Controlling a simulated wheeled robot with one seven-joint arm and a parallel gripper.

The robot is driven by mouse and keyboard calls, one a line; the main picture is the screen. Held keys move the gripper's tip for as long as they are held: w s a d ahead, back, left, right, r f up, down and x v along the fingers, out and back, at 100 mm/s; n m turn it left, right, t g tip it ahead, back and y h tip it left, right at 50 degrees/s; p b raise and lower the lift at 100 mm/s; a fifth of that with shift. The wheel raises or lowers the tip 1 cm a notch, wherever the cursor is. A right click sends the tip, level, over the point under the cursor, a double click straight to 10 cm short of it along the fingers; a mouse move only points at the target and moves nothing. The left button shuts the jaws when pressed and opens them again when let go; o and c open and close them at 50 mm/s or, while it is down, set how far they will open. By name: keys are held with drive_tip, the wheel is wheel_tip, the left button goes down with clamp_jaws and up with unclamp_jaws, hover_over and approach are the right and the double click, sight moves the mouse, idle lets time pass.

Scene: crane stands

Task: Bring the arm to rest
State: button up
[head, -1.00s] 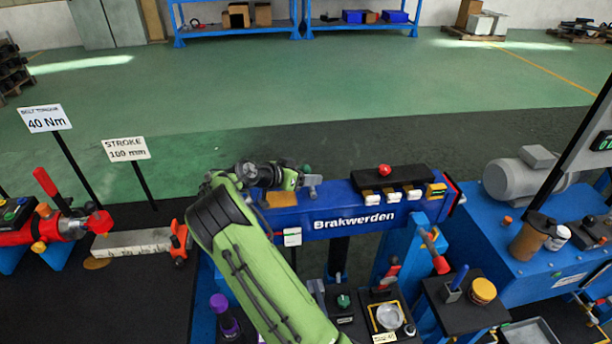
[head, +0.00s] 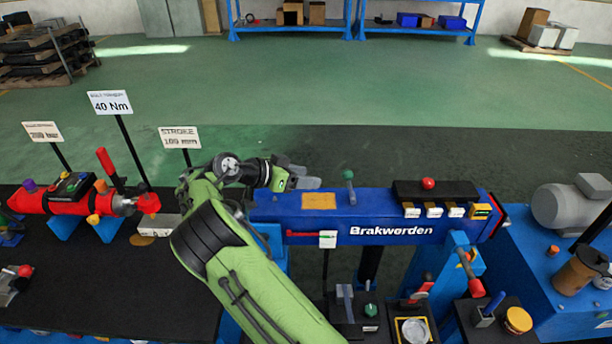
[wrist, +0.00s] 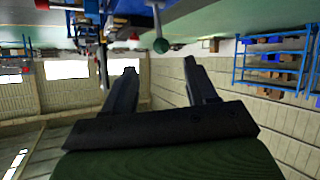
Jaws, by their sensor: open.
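My green arm reaches up from the bottom of the head view and bends over at its wrist. My gripper (head: 308,182) points right, above the left end of the blue Brakwerden beam (head: 335,205). In the wrist view my gripper (wrist: 160,66) shows two dark fingers spread apart with nothing between them. A lever with a green ball knob (head: 348,174) stands on the beam, just right of the fingertips and apart from them. The green knob (wrist: 161,45) also shows beyond the fingers in the wrist view.
A red cylinder unit (head: 70,203) and sign posts, including a 40 Nm sign (head: 110,102), stand left. A black block with a red button (head: 428,183) sits on the beam's right part. A grey motor (head: 572,206) stands far right. The green floor behind is open.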

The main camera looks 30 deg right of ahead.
drive_tip(key=s+a+r+n+t+y, duration=0.1)
drive_tip(key=s+r+n+y, duration=0.3)
drive_tip(key=s, duration=0.3)
drive_tip(key=s+a+r+n+t+y, duration=0.2)
drive_tip(key=s+r+n+y, duration=0.1)
drive_tip(key=s+y, duration=0.3)
drive_tip(key=s+a+n+t+y, duration=0.1)
drive_tip(key=s+a+n, duration=0.3)
drive_tip(key=s, duration=0.5)
drive_tip(key=s+a+n+t+y, duration=0.1)
drive_tip(key=s+a+n, duration=0.4)
drive_tip(key=s+a, duration=0.2)
drive_tip(key=s, duration=0.2)
drive_tip(key=shift+s+t+y, duration=0.4)
drive_tip(key=shift+a, duration=0.1)
